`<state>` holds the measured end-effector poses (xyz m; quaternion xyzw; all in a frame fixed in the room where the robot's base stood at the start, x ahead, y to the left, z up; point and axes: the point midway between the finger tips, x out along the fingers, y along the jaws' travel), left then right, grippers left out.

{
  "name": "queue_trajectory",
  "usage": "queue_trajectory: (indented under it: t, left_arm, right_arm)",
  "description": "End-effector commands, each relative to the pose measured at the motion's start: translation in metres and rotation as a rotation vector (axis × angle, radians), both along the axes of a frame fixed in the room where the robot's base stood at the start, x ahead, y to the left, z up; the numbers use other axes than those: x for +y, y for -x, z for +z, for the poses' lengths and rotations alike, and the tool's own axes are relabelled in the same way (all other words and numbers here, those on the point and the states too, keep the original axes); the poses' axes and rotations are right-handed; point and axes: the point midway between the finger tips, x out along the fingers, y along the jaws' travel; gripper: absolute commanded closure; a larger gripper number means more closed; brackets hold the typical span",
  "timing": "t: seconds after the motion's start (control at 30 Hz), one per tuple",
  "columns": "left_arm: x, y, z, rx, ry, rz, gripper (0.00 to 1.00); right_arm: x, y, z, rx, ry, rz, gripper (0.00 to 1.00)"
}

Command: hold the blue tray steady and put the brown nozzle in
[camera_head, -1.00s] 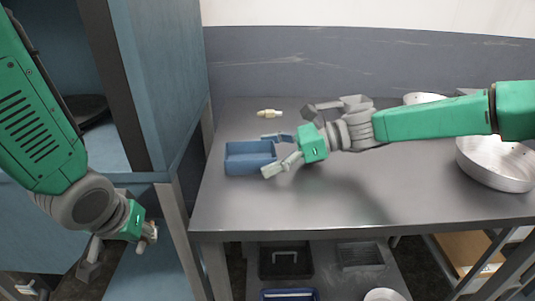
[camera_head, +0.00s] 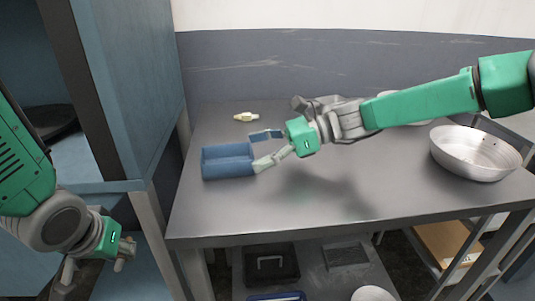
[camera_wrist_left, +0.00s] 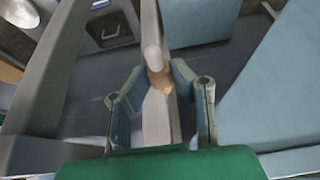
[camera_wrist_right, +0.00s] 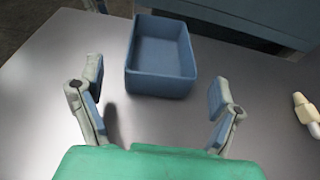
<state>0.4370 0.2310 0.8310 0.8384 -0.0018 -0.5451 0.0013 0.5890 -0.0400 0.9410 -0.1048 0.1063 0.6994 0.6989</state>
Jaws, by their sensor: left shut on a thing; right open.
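The empty blue tray (camera_head: 228,176) stands on the left part of the grey table. It also shows in the right wrist view (camera_wrist_right: 160,86). My right gripper (camera_head: 262,150) is open at the tray's right side, its two fingers apart; in the right wrist view the tray lies just beyond the fingertips. My left gripper (camera_head: 97,268) is low at the left, off the table. In the left wrist view it is shut on the brown nozzle (camera_wrist_left: 159,80), which has a pale rounded tip. The fingers hide part of the nozzle.
A yellow-and-white nozzle (camera_head: 246,117) lies on the table (camera_head: 330,205) behind the tray. A round metal pan (camera_head: 474,155) stands at the right. A blue cabinet (camera_head: 125,90) stands left of the table, near my left arm. The table's front middle is clear.

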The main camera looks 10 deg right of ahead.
Motion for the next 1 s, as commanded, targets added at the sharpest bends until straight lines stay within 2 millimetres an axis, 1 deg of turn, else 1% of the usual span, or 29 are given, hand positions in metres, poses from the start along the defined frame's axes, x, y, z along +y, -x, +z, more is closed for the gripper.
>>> queue_trajectory:
  t: [0.03,0.1,0.13,0.2,0.4,0.53,0.8,0.83,0.87,0.9,0.93,1.0]
  left_arm:
    - [0.000,0.000,-0.009,0.000,0.000,0.000,1.00]
    - [0.000,0.000,-0.015,-0.001,0.000,0.000,1.00]
    - [-0.001,0.000,-0.010,-0.001,0.000,0.000,1.00]
    - [-0.001,0.000,-0.006,-0.001,-0.001,0.000,1.00]
    - [-0.001,0.000,-0.004,-0.001,-0.001,0.000,1.00]
    - [-0.001,0.000,-0.004,-0.001,-0.001,-0.001,1.00]
    - [-0.001,0.000,-0.004,-0.001,-0.001,0.000,1.00]
    - [-0.001,0.000,-0.004,-0.001,-0.001,-0.001,1.00]
    - [-0.001,0.000,-0.004,-0.001,-0.001,-0.001,1.00]
    - [-0.001,0.000,-0.004,-0.001,-0.001,0.000,1.00]
    - [-0.001,0.000,-0.004,-0.001,-0.001,0.000,1.00]
    - [-0.001,0.000,-0.004,-0.001,-0.001,0.000,1.00]
  right_arm:
    - [0.008,0.001,-0.007,-0.001,0.000,0.003,0.14]
    - [0.017,0.001,-0.009,-0.002,0.000,0.003,0.14]
    - [0.021,0.001,-0.008,0.001,0.000,0.002,0.14]
    - [0.029,0.000,-0.008,0.000,-0.001,0.002,0.14]
    - [0.046,0.000,-0.014,0.000,-0.001,0.000,0.14]
    - [0.050,0.000,-0.015,-0.001,-0.001,0.000,0.14]
    - [0.051,0.000,-0.016,-0.001,-0.001,-0.001,0.14]
    - [0.051,0.000,-0.016,-0.001,-0.001,-0.001,0.18]
    - [0.051,0.000,-0.016,-0.001,-0.001,-0.001,0.28]
    - [0.051,0.000,-0.016,-0.001,-0.001,0.000,0.42]
    - [0.051,0.000,-0.016,-0.001,-0.001,0.000,0.46]
    - [0.051,0.000,-0.016,-0.001,-0.001,0.000,0.47]
